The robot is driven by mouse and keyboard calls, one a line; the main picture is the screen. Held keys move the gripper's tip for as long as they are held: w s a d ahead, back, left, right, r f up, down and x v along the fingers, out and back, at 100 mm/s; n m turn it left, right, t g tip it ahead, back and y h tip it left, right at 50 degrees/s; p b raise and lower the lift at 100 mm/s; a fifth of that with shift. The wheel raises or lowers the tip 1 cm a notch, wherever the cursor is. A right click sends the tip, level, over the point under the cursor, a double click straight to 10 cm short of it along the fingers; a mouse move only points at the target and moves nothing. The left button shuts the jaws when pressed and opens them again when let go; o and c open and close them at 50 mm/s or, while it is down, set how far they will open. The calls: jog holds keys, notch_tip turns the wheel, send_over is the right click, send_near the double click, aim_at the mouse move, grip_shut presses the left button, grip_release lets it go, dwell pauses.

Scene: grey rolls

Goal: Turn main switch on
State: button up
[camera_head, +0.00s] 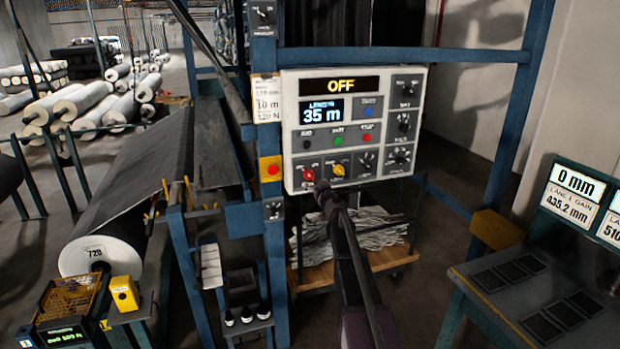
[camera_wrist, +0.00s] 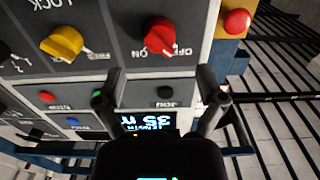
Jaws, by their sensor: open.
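The control panel (camera_head: 372,81) is a pale box with an OFF banner (camera_head: 341,85) at its top. A red rotary knob (camera_head: 309,175) sits at its lower left. In the wrist view, which is upside down, the red knob (camera_wrist: 160,36) has ON and OFF lettering by it, and its white mark points toward the OFF side. My gripper (camera_head: 324,188) is just in front of the panel's lower left edge. In the wrist view my gripper (camera_wrist: 158,88) has its two fingers spread, apart from the red knob, with nothing between them.
A yellow knob (camera_head: 337,169) is beside the red one; it also shows in the wrist view (camera_wrist: 62,42). A red button on a yellow plate (camera_head: 271,169) is left of the panel. Blue posts (camera_head: 266,60) frame it. A cart (camera_head: 352,266) stands below.

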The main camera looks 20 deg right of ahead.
aim_at(311, 177)
jog(key=shift+w+d, duration=0.1)
jog(key=shift+w, duration=3)
jog(key=c, duration=1.2)
jog(key=shift+o, duration=0.2)
jog(key=shift+m, duration=0.3)
jog(key=m, duration=0.8)
jog(key=shift+m, duration=0.4)
jog(key=m, duration=0.4)
jog(key=shift+w+m, duration=0.1)
jog(key=shift+m, duration=2.2)
